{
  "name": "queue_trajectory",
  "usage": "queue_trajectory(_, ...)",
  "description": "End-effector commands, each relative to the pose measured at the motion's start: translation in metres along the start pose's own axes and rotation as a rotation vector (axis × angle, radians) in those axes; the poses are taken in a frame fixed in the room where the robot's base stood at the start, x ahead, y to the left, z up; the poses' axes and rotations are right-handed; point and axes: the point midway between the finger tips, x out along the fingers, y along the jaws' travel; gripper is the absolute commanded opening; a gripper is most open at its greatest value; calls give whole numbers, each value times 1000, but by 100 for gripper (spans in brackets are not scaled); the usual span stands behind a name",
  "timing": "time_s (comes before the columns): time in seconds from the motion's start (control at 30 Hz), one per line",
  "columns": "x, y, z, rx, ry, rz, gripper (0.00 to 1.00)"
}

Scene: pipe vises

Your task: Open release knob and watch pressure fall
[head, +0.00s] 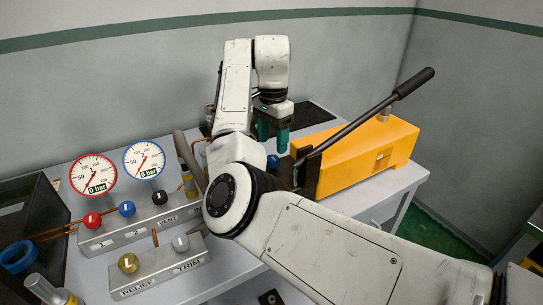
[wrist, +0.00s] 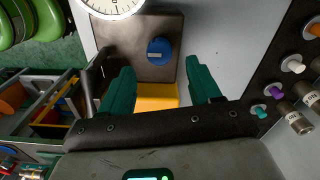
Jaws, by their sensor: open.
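A blue knob with a pale bar mark (wrist: 159,50) sits on a dark plate by the yellow pump body; it also shows in the head view (head: 272,161), below my gripper. My gripper (head: 273,139) has teal fingers, which stand apart and empty in the wrist view (wrist: 158,72). The knob appears between and beyond the fingertips, with no contact visible. In the head view, a red-rimmed gauge (head: 93,173) and a blue-rimmed gauge (head: 144,158) both show 0 bar. A white dial (wrist: 112,5) is cut off at the top of the wrist view.
The yellow pump (head: 370,155) has a long black-handled lever (head: 365,117) rising to the right. A valve block (head: 135,229) with red, blue and black knobs and a RELIEF/TRIM block (head: 156,270) stand at left. A dark mat (head: 312,115) lies behind my gripper.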

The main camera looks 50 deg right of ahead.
Motion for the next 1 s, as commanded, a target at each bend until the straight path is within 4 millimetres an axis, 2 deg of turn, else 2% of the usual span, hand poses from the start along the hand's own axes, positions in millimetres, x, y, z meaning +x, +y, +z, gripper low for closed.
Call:
queue_trajectory(0.1,21,0,0,0,-1,1,63)
queue_trajectory(0.3,44,0,0,0,0,0,63)
queue_trajectory(0.47,52,0,0,0,0,-1,63)
queue_trajectory(0.7,53,0,0,0,0,-1,63)
queue_trajectory(0.77,53,0,0,0,0,-1,59)
queue_trajectory(1.0,52,0,0,0,0,-1,36)
